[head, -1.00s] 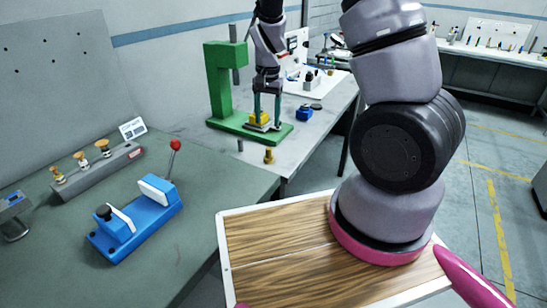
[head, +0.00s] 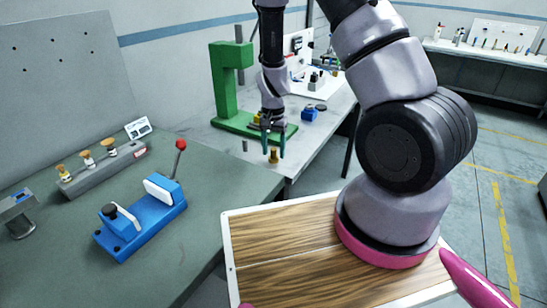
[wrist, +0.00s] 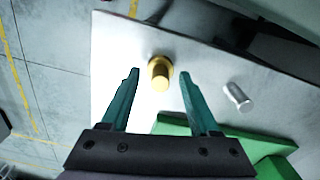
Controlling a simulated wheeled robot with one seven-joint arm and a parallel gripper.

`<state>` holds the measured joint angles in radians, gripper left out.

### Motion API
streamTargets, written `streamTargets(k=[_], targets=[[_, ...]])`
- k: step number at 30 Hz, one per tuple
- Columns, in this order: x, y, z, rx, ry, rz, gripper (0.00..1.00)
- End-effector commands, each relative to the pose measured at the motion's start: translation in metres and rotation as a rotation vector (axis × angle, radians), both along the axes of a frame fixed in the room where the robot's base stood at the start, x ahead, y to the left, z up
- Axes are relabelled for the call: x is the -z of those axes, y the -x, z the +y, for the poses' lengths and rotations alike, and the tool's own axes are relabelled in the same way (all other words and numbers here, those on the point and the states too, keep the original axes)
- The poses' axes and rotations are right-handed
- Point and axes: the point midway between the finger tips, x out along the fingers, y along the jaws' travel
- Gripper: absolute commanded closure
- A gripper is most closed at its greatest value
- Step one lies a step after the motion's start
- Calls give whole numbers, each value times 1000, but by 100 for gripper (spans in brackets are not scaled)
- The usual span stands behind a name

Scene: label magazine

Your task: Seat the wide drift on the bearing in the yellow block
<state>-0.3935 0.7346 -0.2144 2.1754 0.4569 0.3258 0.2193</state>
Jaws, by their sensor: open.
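My gripper (head: 274,152) is open, its two teal fingers pointing down over the front end of the grey bench. A brass-coloured flanged piece (head: 274,157), seemingly the wide drift, stands upright there. In the wrist view the brass piece (wrist: 160,75) shows between the fingertips of my gripper (wrist: 160,74), with a gap on each side. A slimmer steel pin (wrist: 238,96) stands to its right in that view; it also shows in the head view (head: 245,146). The yellow block (head: 256,117) sits on the green press base, partly hidden by my gripper; its bearing cannot be made out.
The green press (head: 225,85) rises behind my gripper, its base (wrist: 180,126) near the pin. A small blue block (head: 309,114) lies right of it. The near left table holds a blue lever fixture (head: 145,225) and a grey rack (head: 103,168) with several brass-knobbed pieces.

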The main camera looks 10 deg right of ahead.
Motion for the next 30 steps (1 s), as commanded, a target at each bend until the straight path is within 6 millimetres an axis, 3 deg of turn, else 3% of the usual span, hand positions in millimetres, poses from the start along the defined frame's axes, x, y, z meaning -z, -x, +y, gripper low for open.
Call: streamTargets(k=[7,8,12,13,23,30], targets=[[3,0,0,-1,0,-1,38],[3,0,0,-1,0,-1,42],[3,0,0,-1,0,-1,95],[3,0,0,-1,0,-1,100],[0,0,0,-1,0,-1,100],[-39,-1,1,-3,-1,-6,100]])
